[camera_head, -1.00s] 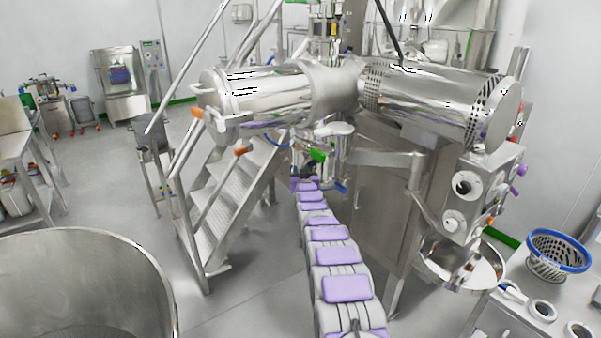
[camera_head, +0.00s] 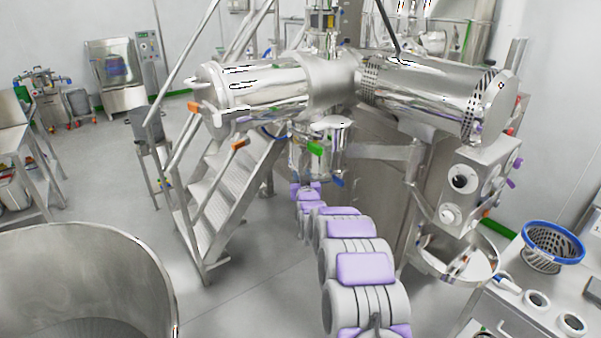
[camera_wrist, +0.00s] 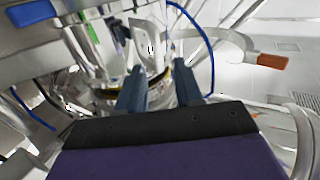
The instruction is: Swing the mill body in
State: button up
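A small steel mill body (camera_head: 331,134) hangs under the large horizontal steel cylinders in the head view. I cannot tell whether the fingers touch either one.
Steel steps (camera_head: 218,190) stand left of my arm. A large round steel vessel (camera_head: 90,265) fills the lower left. A bench with a blue-rimmed basket (camera_head: 553,246) stands at the right. Open grey floor lies between vessel and steps.

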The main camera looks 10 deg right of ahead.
jog(key=s+p, duration=0.1)
jog(key=s, duration=0.8)
jog(key=shift+a, duration=0.15)
jog(key=s+r+g, duration=0.1)
jog(key=s+g, duration=0.5)
jog(key=s, duration=1.4)
jog(key=s+r+g, duration=0.1)
jog(key=s+g, duration=0.6)
jog(key=s, duration=1.4)
jog(key=s+d+r+g, duration=0.1)
jog(key=s+g, duration=0.5)
jog(key=s, duration=1.5)
jog(key=shift+s+r+g, duration=0.15)
jog(key=shift+r+g, duration=0.25)
